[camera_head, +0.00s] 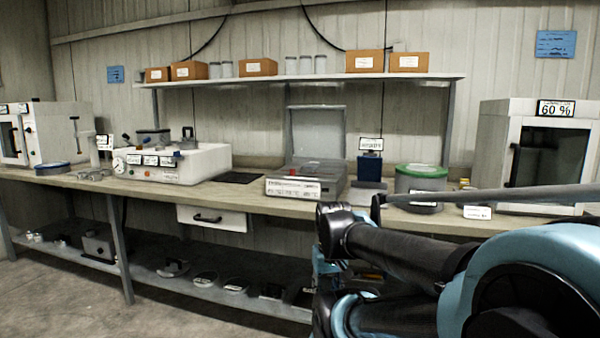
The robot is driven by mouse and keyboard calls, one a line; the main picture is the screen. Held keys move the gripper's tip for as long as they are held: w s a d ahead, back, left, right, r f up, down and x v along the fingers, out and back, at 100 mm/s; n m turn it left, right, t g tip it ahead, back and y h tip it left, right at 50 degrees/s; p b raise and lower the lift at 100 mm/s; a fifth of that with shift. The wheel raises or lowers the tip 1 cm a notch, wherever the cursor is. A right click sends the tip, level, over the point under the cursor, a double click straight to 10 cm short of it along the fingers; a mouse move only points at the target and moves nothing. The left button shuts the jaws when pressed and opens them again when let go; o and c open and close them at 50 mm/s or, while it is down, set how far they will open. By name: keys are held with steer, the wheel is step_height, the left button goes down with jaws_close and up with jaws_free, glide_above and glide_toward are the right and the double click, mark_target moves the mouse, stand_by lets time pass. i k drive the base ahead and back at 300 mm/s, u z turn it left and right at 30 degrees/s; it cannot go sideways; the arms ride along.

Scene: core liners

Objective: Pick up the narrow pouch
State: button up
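I cannot make out a narrow pouch anywhere in the head view. Small dark items lie on the bench and the lower shelf, but they are too small to identify. My arm, black and teal, fills the lower right and hides part of the bench front and the shelf below it. I cannot pick out my gripper or its fingers among the arm links.
A long workbench (262,203) carries a white tub unit (185,165), a scale-like device (293,188), a green-lidded container (421,180) and a white cabinet marked 60 % (540,158). An upper shelf (300,79) holds boxes and jars. Open floor (60,300) lies at lower left.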

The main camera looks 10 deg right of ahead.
mark_target(310, 167)
steer(key=u, duration=0.15)
steer(key=i, duration=0.9)
steer(key=z, duration=0.4)
